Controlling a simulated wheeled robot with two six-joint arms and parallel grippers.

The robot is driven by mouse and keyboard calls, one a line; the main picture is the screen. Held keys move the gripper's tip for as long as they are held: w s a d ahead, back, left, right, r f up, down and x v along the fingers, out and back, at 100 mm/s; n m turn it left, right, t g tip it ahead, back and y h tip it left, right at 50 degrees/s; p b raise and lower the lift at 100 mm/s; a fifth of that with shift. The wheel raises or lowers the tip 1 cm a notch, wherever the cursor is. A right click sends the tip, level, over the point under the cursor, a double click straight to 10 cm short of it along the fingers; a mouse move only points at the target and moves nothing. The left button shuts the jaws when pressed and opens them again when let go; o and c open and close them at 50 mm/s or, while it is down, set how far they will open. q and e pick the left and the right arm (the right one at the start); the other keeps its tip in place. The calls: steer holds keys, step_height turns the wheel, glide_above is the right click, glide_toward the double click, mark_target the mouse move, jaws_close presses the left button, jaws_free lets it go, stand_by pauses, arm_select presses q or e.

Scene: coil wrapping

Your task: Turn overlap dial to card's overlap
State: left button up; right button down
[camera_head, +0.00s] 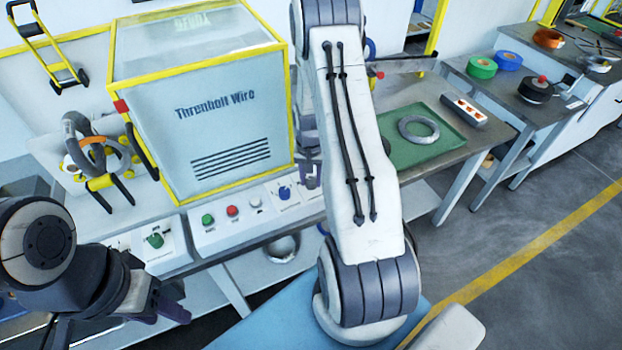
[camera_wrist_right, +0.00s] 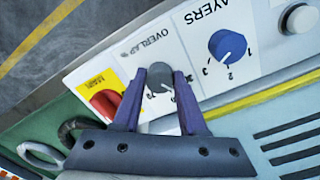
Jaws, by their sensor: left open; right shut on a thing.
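The grey overlap dial (camera_wrist_right: 158,80) sits on the white control panel under the printed word "OVERLAP %". My right gripper (camera_wrist_right: 160,76) is shut on it, with one purple finger on each side. In the head view my right gripper (camera_head: 311,172) is mostly behind my own arm, and the overlap dial is hidden there. My left gripper (camera_head: 180,303) is open and empty at the lower left, in front of the bench. I cannot make out a card with an overlap value.
A red main switch (camera_wrist_right: 105,102) on yellow is on the other side. The wire cabinet (camera_head: 210,120) stands behind the panel. A green tray (camera_head: 425,150) with a grey coil lies to the right.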

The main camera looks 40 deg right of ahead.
mark_target(310, 181)
steer(key=n, duration=0.5)
steer(key=shift+n, duration=0.7)
steer(key=shift+c, duration=2.2)
jaws_free()
steer(key=shift+r, duration=0.1)
step_height(310, 181, up, 10)
steer(key=b, duration=0.1)
steer(key=shift+r+b, duration=0.2)
steer(key=shift+b, duration=0.1)
steer(key=shift+a, duration=0.15)
